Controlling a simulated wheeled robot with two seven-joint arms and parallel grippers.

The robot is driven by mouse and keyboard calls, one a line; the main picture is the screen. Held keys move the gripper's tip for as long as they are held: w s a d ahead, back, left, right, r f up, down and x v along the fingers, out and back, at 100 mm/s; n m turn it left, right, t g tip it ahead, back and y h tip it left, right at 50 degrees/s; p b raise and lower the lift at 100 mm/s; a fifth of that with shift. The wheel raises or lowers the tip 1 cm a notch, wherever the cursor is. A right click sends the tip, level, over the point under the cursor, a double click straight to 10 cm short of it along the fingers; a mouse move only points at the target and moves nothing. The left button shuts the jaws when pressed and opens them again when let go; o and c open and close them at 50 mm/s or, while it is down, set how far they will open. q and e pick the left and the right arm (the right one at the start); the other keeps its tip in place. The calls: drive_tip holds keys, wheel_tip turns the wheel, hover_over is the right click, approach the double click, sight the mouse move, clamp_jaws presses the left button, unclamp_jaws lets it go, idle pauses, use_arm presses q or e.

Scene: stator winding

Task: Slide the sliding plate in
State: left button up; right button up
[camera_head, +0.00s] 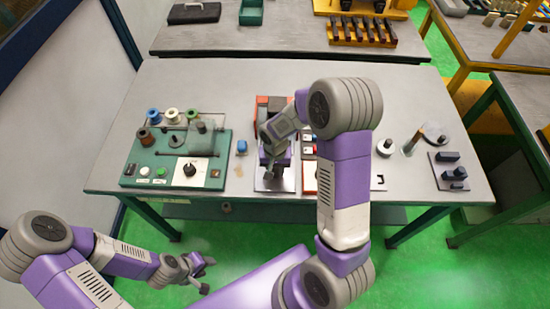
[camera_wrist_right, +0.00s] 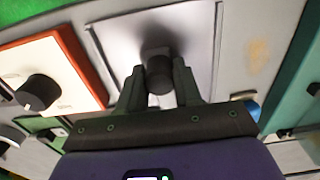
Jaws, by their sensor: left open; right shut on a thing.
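The sliding plate is a pale grey flat plate (camera_wrist_right: 115,40) with a dark round knob standing on it. In the head view the plate (camera_head: 262,183) lies at the front middle of the table, partly hidden by my right arm. My right gripper (camera_wrist_right: 160,82) is shut on the dark knob (camera_wrist_right: 157,50), one finger on each side. In the head view my right gripper (camera_head: 270,172) is over the plate. My left gripper (camera_head: 206,275) is open and empty, low in front of the table and away from the plate.
A green winding unit (camera_head: 215,175) with several spools stands left of the plate. An orange-edged panel with a black knob (camera_wrist_right: 38,92) is beside the plate. A dark stand with blocks (camera_head: 450,172) is far right.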

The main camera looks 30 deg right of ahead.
drive_tip(key=shift+w+d, duration=0.55)
drive_tip(key=shift+w, duration=0.35)
drive_tip(key=shift+w+d, duration=0.55)
drive_tip(key=shift+w, duration=0.4)
drive_tip(key=shift+w+d, duration=0.55)
drive_tip(key=shift+w, duration=0.35)
drive_tip(key=o, duration=0.8)
drive_tip(key=shift+c, duration=0.2)
drive_tip(key=shift+r+p, duration=2.25)
drive_tip(key=shift+r, duration=0.8)
drive_tip(key=shift+f, duration=0.1)
